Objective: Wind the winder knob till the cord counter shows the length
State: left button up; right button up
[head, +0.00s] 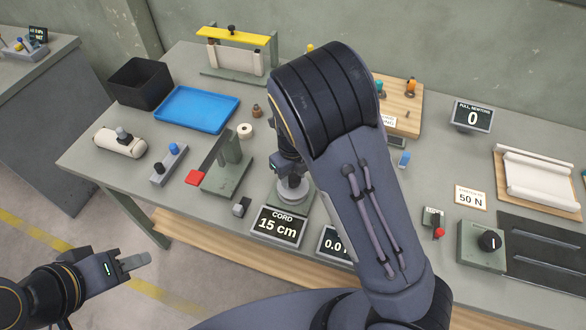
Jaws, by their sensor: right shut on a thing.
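The cord counter (278,226) at the table's front edge reads "CORD 15 cm". Just behind it stands the winder (292,190), a pale round drum on a green-grey base. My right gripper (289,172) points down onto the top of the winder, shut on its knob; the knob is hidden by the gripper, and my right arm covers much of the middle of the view. My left gripper (135,260) hangs out in front of the table at the lower left, away from everything; its jaw gap does not show clearly.
A second display (335,244) is partly hidden by my arm. A "50 N" card (470,198) and dial box (483,245) stand right.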

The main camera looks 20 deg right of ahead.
aim_at(293, 178)
jog(key=shift+r+m+p, duration=0.1)
jog(key=shift+m+p, duration=0.6)
jog(key=shift+m, duration=0.3)
jog(key=o, duration=1)
jog(key=shift+c, duration=0.2)
notch_tip(293, 178, up, 8)
jog(key=shift+f, duration=0.15)
